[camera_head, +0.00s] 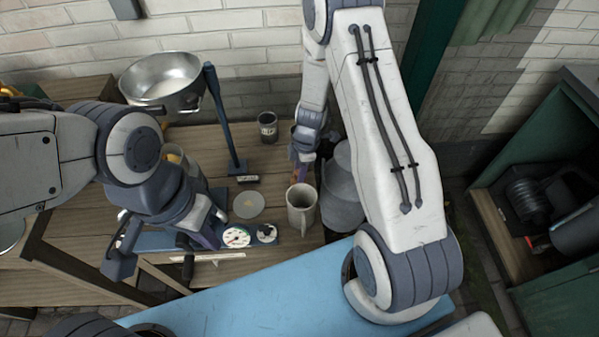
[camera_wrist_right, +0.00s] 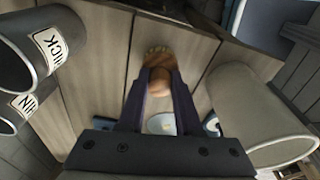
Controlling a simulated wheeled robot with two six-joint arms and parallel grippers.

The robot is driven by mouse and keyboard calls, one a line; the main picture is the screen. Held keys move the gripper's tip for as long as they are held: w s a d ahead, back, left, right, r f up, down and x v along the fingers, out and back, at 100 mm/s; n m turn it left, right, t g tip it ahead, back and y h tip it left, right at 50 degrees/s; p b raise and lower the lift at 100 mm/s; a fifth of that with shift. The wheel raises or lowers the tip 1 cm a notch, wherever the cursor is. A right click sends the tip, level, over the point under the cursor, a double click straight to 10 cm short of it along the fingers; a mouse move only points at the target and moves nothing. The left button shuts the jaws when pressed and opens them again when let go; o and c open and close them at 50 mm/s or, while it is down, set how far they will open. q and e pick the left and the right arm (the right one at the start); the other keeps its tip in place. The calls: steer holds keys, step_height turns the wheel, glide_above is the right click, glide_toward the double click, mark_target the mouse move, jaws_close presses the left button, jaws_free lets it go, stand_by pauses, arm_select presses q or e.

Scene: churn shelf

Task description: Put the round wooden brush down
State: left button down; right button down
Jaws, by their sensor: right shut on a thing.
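The round wooden brush (camera_wrist_right: 159,82) is brown with pale bristles at its far end, and shows between the fingers of my right gripper (camera_wrist_right: 158,90) in the right wrist view. The gripper is shut on it above the wooden table (camera_head: 275,155); I cannot tell whether the brush touches the boards. In the head view my right gripper (camera_head: 301,172) is between the dark tin and the pale mug, and the brush is mostly hidden. My left gripper (camera_head: 203,238) is low beside the dial scale; its finger gap is not clear.
A pale mug (camera_head: 301,210) and grey metal can (camera_head: 341,190) stand close to the right gripper. A labelled dark tin (camera_head: 267,128) stands behind. A blue post (camera_head: 224,120), grey disc (camera_head: 248,205), dial scale (camera_head: 262,234) and metal bowl (camera_head: 165,82) are leftward.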

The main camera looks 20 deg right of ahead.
steer(key=c, duration=0.6)
jaws_free()
steer(key=shift+r+p, duration=0.2)
steer(key=shift+p, duration=0.15)
step_height(320, 180, up, 10)
steer(key=d+p, duration=0.1)
steer(key=s+a+r+m, duration=0.2)
steer(key=s+a+r, duration=0.2)
steer(key=a+r, duration=0.35)
steer(key=s+a+r+m, duration=0.3)
steer(key=s+a+r, duration=0.1)
steer(key=s, duration=0.6)
steer(key=s+a+r+m, duration=0.3)
steer(key=s+r, duration=0.3)
steer(key=s, duration=0.3)
steer(key=shift+s+a+m, duration=0.35)
steer(key=shift+a+m, duration=0.05)
steer(key=shift+m, duration=0.4)
steer(key=shift+r, duration=0.1)
